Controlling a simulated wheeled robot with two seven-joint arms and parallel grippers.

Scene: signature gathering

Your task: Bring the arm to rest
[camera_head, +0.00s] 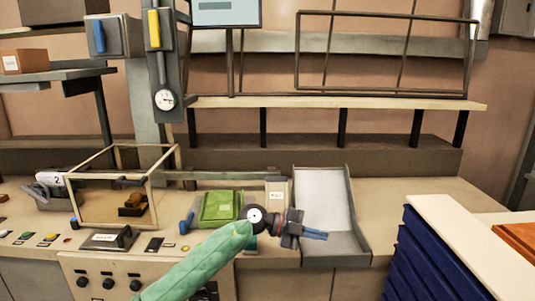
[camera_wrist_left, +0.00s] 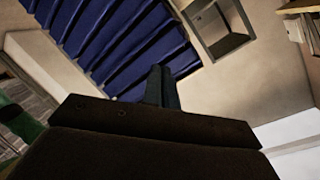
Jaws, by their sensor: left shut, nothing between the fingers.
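My left arm (camera_head: 205,262) has a green sleeve and reaches in from the bottom of the head view. My left gripper (camera_head: 316,235) points right over the front part of the grey metal tray (camera_head: 358,215). Its fingers are shut with nothing between them. In the left wrist view the two dark fingers (camera_wrist_left: 162,87) lie together, pointing toward a blue ribbed surface. My right gripper is not in view.
A blue ribbed stack with a pale top (camera_head: 455,225) stands at the right front. A green box (camera_head: 221,208) and a clear-sided case (camera_head: 107,195) stand on the bench to the left. The bench (camera_head: 420,195) is bare right of the tray.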

